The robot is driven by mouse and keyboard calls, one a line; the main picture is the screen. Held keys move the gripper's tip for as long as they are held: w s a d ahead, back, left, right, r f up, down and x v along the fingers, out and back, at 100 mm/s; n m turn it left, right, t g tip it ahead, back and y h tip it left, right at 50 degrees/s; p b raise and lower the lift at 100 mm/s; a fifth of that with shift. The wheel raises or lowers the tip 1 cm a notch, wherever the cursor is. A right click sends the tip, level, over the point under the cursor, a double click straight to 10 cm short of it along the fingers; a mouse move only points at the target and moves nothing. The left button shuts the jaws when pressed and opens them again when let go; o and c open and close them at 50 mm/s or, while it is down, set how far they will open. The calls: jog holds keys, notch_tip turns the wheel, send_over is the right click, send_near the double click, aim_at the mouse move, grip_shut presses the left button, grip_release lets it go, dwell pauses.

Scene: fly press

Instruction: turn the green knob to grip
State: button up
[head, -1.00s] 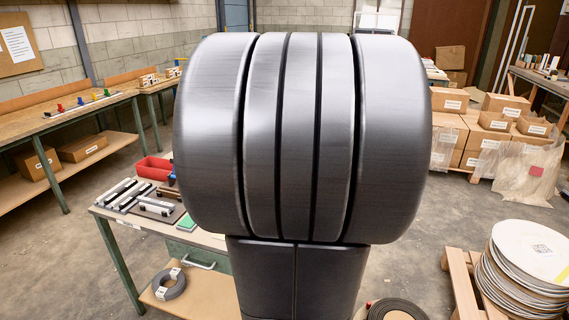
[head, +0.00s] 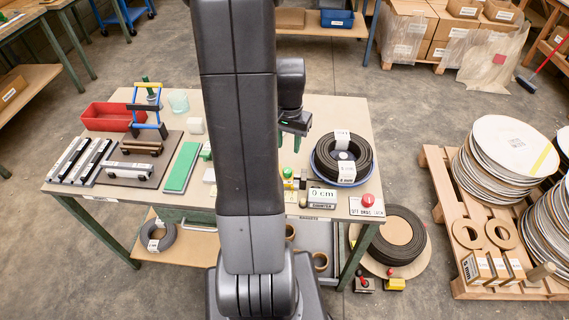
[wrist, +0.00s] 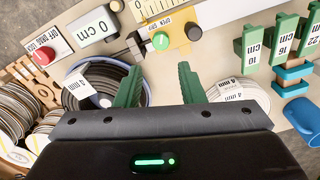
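The green knob (wrist: 160,41) sits on a yellow-sided unit labelled OPEN and GRIP, beside a black knob (wrist: 195,33). A white mark shows on the green knob, but its exact setting is hard to read. In the head view the green knob (head: 287,172) is small, at the front of the bench. My gripper (wrist: 157,72) is open, with its two green fingers well apart and nothing between them. The knob lies beyond the fingertips, roughly in line with the gap, not touched. In the head view my gripper (head: 295,125) is above the bench behind the knob.
A 0 cm counter (head: 322,196) and a red OFF DRAG LOCK knob (head: 367,200) stand right of the green knob. A black coil (head: 361,151) lies in a blue dish. Green length blocks (wrist: 252,45) and a blue mug (wrist: 303,118) are at the wrist view's right.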

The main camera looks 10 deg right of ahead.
aim_at(288, 170)
notch_tip(288, 170, down, 11)
jog(key=shift+r+p, duration=0.1)
jog(key=shift+p, duration=0.25)
jog(key=c, duration=0.7)
